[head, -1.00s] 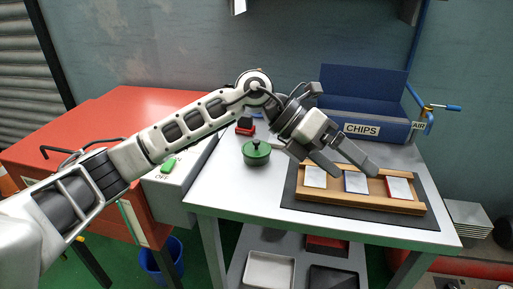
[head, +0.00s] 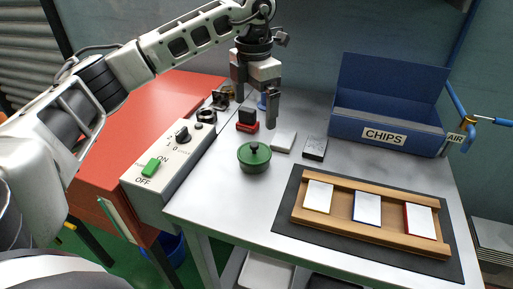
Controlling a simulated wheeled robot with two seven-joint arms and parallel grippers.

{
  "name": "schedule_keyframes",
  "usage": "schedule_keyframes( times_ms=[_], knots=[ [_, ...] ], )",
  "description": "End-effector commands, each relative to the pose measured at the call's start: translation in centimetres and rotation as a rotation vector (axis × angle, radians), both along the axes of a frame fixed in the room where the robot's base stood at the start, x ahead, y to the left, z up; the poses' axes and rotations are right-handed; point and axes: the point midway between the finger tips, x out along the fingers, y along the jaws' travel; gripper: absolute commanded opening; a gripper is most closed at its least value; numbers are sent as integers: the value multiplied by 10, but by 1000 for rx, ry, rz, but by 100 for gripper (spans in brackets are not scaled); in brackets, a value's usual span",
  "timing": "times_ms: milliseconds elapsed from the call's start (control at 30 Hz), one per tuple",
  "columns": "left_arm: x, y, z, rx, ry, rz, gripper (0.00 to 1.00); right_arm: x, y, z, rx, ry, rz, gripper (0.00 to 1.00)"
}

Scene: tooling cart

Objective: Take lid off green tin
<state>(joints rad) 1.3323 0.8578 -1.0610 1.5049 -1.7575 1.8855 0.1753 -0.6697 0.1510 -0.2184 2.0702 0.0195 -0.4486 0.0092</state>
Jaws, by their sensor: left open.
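The green tin (head: 254,165) stands upright on the grey cart top, left of the wooden tray. Its green lid (head: 254,151) with a dark knob is on it. My left gripper (head: 255,115) is open and empty, pointing down. In the picture its fingers are above and behind the tin, apart from the lid. My right gripper is not in view.
A wooden tray (head: 344,226) with three cards lies on a dark mat (head: 288,224). A blue CHIPS bin (head: 385,136) stands at the back right. A switch box (head: 168,160) is to the left.

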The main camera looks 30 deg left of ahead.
Motion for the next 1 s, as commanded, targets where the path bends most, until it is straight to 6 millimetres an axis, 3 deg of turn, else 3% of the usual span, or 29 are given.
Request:
schedule_keyframes(
  times_ms=[200, 467, 700, 1000],
  knots=[
    [0, -1, -41, -1, 3, -1, 100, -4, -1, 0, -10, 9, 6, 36],
    [-1, -2, -60, -1, 2, -2, 100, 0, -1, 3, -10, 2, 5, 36],
    [-4, -7, -94, -1, 2, -2, 100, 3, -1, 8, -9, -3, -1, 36],
    [-3, -7, -106, -3, -1, -2, 100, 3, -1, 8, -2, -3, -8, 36]
  ],
)
